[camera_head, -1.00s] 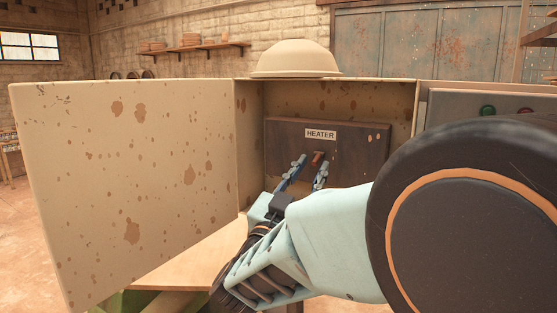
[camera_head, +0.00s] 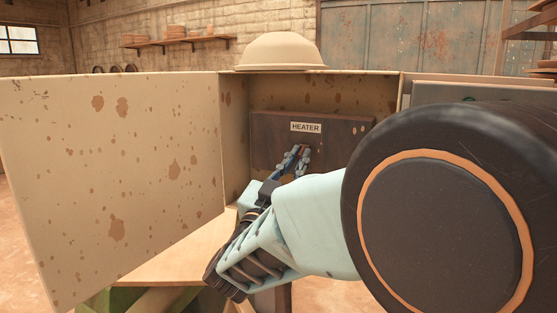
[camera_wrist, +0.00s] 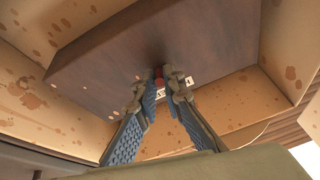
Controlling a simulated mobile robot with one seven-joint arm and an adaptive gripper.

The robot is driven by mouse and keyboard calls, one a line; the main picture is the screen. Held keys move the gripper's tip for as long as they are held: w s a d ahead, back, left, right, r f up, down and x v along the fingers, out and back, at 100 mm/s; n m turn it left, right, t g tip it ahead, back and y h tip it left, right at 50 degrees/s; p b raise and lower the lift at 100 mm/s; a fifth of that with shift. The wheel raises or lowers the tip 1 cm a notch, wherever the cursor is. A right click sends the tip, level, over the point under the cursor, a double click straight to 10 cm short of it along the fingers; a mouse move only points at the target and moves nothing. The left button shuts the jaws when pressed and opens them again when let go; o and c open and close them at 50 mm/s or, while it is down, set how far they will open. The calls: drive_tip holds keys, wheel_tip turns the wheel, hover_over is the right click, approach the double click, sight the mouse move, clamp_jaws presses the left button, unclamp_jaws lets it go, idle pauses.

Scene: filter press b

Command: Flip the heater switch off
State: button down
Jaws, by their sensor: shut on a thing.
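The heater switch (camera_wrist: 158,72) is a small reddish-brown lever on a dark brown panel (camera_head: 341,137). The panel is inside a spotted beige metal box and has a white HEATER label (camera_head: 306,127). In the wrist view the switch sits between my fingertips, and the label (camera_wrist: 187,83) is partly covered by a finger. My gripper (camera_head: 297,156) reaches into the box below the label, and its blue fingers are shut on the switch. In the head view the fingers mostly hide the switch. My gripper's fingertips also show in the wrist view (camera_wrist: 160,82).
The box's beige door (camera_head: 110,160) stands wide open to the left. The box walls (camera_head: 235,130) close around the panel. A grey panel (camera_head: 470,93) stands at right, partly hidden by my arm.

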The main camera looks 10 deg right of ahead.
drive_tip(key=f+b, duration=0.1)
drive_tip(key=b, duration=0.2)
drive_tip(key=shift+t, duration=0.3)
drive_tip(key=shift+w+b, duration=0.1)
drive_tip(key=shift+b, duration=0.4)
drive_tip(key=shift+r+t+h+b, duration=0.15)
drive_tip(key=shift+t+h+b, duration=0.2)
drive_tip(key=shift+b, duration=0.25)
drive_tip(key=shift+r, duration=0.1)
drive_tip(key=c, duration=2)
unclamp_jaws()
drive_tip(key=shift+c, duration=0.2)
drive_tip(key=v, duration=1.2)
